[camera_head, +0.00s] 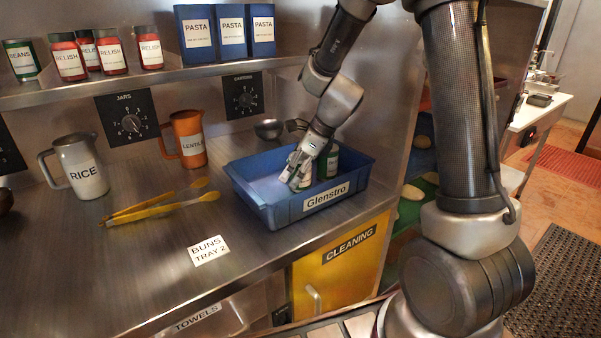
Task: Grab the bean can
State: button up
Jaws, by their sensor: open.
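My gripper (297,170) is lowered into the blue tray (325,202) labelled "Glenstro" and is open. Its fingers are at a can with a pale label (305,180); whether they straddle it or sit beside it, I cannot tell. A green can (331,162) stands in the tray just right of the gripper, partly hidden by it. The labels on the tray cans are too small to read. Another green can (21,60), labelled "BEANS", stands on the shelf at the far upper left, far from my gripper.
Red relish jars (69,57) and blue pasta boxes (231,31) stand on the shelf. A rice jug (80,166), an orange lentils jug (186,138) and yellow tongs (160,206) are on the steel counter (120,255). A ladle (268,129) lies behind the tray.

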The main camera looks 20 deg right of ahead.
jog(key=c, duration=1.3)
jog(key=shift+r, duration=0.1)
